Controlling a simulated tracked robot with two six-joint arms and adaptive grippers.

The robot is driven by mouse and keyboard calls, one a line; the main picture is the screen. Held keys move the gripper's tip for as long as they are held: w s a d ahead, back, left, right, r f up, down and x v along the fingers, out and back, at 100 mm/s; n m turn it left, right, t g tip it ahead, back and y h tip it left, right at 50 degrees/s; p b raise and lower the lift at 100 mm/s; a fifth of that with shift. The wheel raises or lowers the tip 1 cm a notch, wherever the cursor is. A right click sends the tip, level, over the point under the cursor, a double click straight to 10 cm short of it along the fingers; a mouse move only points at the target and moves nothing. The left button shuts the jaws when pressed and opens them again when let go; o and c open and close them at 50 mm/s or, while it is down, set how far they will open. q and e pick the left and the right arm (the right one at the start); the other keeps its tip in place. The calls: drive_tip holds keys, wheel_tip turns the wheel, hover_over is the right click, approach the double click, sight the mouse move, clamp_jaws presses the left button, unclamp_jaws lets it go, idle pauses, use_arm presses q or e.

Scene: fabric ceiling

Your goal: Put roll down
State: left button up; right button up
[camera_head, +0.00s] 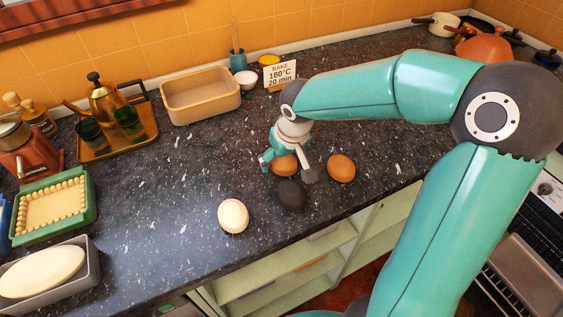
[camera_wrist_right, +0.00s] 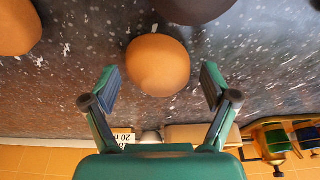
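My right gripper (camera_head: 287,170) is open above the worktop, with its fingers pointing down around a golden-brown roll (camera_head: 284,165). In the right wrist view this roll (camera_wrist_right: 158,65) lies between the open fingertips (camera_wrist_right: 160,80), with a gap on each side. It appears to rest on the worktop. A second brown roll (camera_head: 341,168) lies to its right, and a dark, almost black roll (camera_head: 291,195) lies just in front of it. A pale roll (camera_head: 233,215) lies further left near the front edge. My left gripper is not in view.
The dark speckled worktop (camera_head: 180,190) has free room in the middle. A beige baking dish (camera_head: 201,95) and a "BAKE 180°C 20 min" card (camera_head: 280,75) stand behind. At left are a brass tray (camera_head: 118,150), a green-rimmed dish (camera_head: 52,206) and a grey tin with dough (camera_head: 48,275).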

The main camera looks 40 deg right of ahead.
drive_tip(key=c, duration=1)
drive_tip(key=shift+r, duration=0.1)
